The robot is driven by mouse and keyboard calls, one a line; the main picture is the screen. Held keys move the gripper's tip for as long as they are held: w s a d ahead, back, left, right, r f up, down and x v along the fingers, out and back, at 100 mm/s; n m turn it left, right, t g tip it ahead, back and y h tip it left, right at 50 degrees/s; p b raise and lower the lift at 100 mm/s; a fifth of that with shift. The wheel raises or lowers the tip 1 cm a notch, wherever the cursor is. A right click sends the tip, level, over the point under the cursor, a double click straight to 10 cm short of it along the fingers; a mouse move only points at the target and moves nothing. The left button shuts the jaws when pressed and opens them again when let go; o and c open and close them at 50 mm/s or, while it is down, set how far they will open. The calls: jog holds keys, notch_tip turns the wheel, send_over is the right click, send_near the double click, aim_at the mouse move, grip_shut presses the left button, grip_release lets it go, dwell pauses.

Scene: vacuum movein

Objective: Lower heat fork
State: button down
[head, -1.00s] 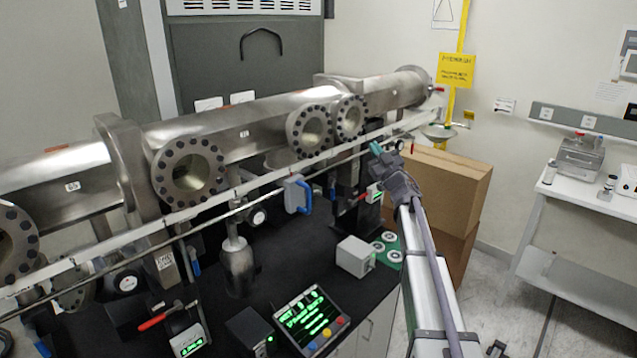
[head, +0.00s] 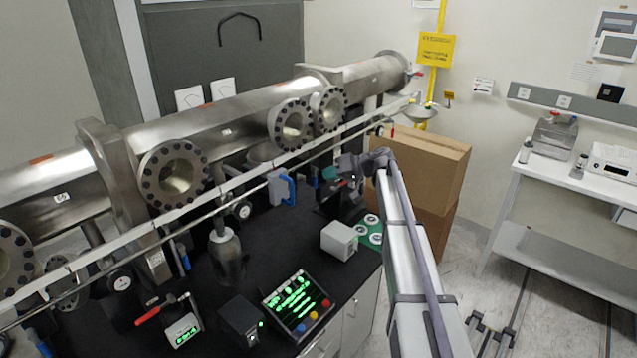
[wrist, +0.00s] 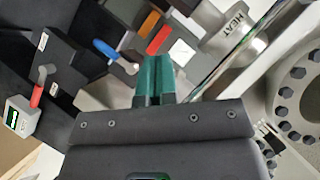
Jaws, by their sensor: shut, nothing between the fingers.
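In the wrist view a grey metal part marked HEAT (wrist: 232,24) lies at the upper right, beyond my fingertips. Its fork shape is not clear, and I cannot make out its label in the head view. My gripper (wrist: 154,62) has its two green fingers together with nothing between them. The fingers point toward the cluster of levers and appear apart from the HEAT part. In the head view my gripper (head: 328,174) is small, below the rail at the far right end of the bench, with its tips partly hard to see.
A blue lever (wrist: 105,50), a red lever (wrist: 37,94) and a long metal rod (wrist: 228,58) are close by. A large bolted flange (wrist: 296,82) stands at the right. In the head view a white box (head: 339,241) sits on the black bench, and cardboard boxes (head: 428,160) stand behind my arm.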

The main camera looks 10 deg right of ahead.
jog(key=w+a+f+b, duration=0.2)
jog(key=a+f+b, duration=0.3)
jog(key=a, duration=0.4)
jog(key=shift+w+a+f+b, duration=0.2)
jog(key=shift+w+f+b, duration=0.15)
jog(key=shift+f, duration=0.35)
jog(key=shift+a, duration=0.1)
